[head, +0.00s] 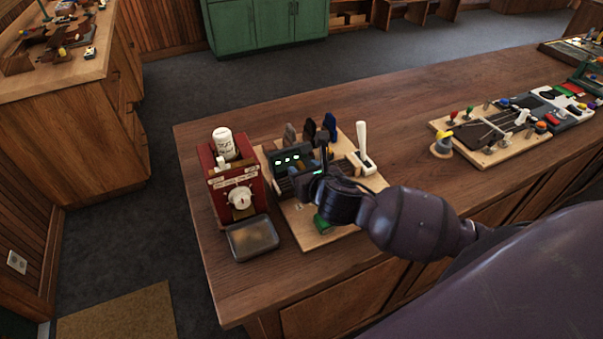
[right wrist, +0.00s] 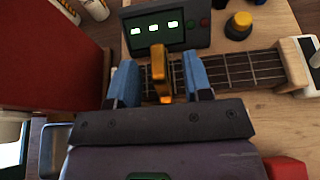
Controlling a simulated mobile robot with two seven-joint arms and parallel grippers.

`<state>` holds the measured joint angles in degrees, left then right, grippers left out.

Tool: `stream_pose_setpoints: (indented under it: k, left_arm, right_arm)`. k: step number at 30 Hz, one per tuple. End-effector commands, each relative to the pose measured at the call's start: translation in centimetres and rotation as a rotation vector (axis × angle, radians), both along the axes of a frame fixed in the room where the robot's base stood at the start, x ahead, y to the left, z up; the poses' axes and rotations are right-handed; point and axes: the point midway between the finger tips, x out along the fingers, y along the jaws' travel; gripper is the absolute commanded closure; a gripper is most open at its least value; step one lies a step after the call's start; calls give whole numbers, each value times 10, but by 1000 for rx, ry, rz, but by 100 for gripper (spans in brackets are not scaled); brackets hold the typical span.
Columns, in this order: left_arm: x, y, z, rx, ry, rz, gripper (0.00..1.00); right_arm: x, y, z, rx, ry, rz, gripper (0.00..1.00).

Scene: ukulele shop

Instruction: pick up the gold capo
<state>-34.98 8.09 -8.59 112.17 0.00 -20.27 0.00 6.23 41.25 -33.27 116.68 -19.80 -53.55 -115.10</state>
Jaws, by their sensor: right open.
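The gold capo (right wrist: 158,80) shows in the right wrist view as an upright gold bar across a dark fretted neck (right wrist: 235,70). My right gripper (right wrist: 160,75) is open, with one blue finger on each side of the capo. A gap shows between the capo and each finger. In the head view my right gripper (head: 312,172) is low over the wooden board, and I cannot make out the capo there. My left gripper is not in view.
A dark box with lit displays (right wrist: 155,32) stands just beyond the fingers, with a yellow knob (right wrist: 238,24) beside it. A red box (head: 236,188) and a metal tray (head: 252,239) are left of the board (head: 310,240). The counter's middle (head: 400,130) is clear.

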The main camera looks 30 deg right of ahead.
Motion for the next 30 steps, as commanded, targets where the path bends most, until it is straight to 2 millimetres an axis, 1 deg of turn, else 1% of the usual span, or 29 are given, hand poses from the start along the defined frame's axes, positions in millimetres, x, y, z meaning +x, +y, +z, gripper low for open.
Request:
stream_pose_setpoints:
  k: [3, 6, 15, 24, 30]
  left_arm:
    - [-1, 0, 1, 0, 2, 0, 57]
    - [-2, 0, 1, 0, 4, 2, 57]
    - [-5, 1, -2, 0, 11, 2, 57]
    - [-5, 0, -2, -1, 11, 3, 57]
    - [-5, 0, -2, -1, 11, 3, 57]
  right_arm:
    - [14, -1, -5, 1, 0, -1, 54]
    - [21, -1, -8, 0, 0, 0, 54]
    - [23, -2, -10, 0, 1, 0, 54]
    - [23, -2, -10, 0, 1, 0, 100]
    - [23, -2, -9, 0, 0, 0, 100]
